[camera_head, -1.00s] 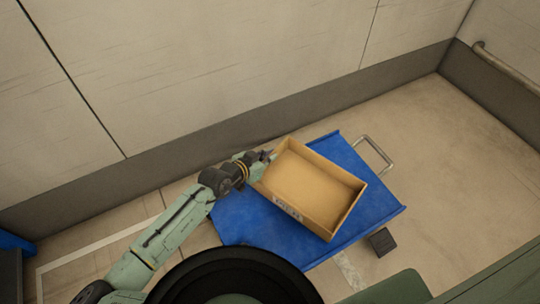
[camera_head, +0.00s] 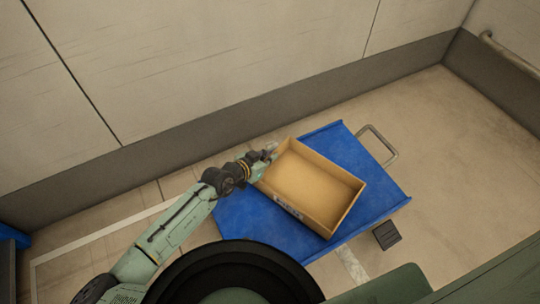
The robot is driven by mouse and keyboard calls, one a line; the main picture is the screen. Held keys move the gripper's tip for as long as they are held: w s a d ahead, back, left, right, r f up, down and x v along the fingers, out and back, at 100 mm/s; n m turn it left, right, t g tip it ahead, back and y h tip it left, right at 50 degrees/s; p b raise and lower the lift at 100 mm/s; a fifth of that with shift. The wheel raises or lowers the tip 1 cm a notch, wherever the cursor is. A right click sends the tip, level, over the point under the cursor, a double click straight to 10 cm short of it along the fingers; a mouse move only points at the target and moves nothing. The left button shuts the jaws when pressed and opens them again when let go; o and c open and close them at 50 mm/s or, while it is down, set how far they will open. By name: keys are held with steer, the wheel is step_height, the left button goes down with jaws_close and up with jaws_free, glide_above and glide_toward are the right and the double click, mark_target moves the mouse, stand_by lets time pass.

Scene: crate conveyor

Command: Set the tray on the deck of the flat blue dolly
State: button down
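The tray (camera_head: 309,186) is a shallow tan open box with a small label on its near-left wall. It shows over the flat blue dolly (camera_head: 240,222), whose blue deck surrounds it on several sides. I cannot tell whether the tray touches the deck or is held just above it. My gripper (camera_head: 271,154) is at the tray's upper-left corner, against its wall. The fingers are small and partly hidden by the tray and the wrist, so their opening is unclear. The tray is empty inside.
The dolly's metal handle (camera_head: 380,146) sticks out at its right. A small dark block (camera_head: 387,235) lies on the floor by its near-right edge. A panelled wall (camera_head: 190,70) runs behind. Open floor (camera_head: 450,150) lies to the right.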

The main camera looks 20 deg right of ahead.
steer(key=shift+f+b, duration=0.65)
steer(key=shift+b, duration=0.15)
steer(key=c, duration=1.7)
jaws_free()
steer(key=shift+f, duration=0.1)
steer(key=shift+f, duration=0.1)
